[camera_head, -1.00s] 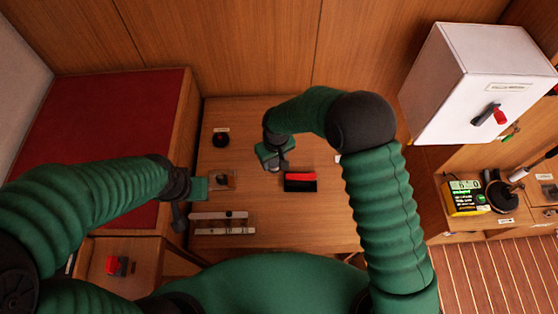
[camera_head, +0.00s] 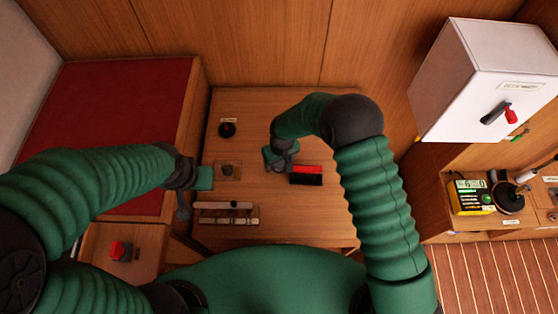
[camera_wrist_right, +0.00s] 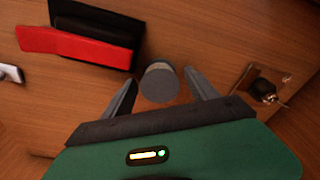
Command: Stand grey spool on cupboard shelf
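A small grey cylinder, which looks like the grey spool (camera_wrist_right: 159,83), stands on the wooden table between the fingertips of my right gripper (camera_wrist_right: 162,88) in the right wrist view. The fingers are apart, with a gap on each side of the spool. In the head view my right gripper (camera_head: 279,163) is low over the table, and the arm mostly hides the spool. My left gripper (camera_head: 185,205) hangs at the table's left edge; its fingers are unclear. A white cupboard (camera_head: 490,80) with a red-tipped handle is at upper right. It looks shut, and no shelf inside shows.
A red and black block (camera_head: 306,175) lies just right of my right gripper. A black knob (camera_head: 227,129), a small fitting plate (camera_head: 228,170) and a pale rack (camera_head: 226,206) are on the table. A yellow device (camera_head: 470,197) sits on the right-hand counter.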

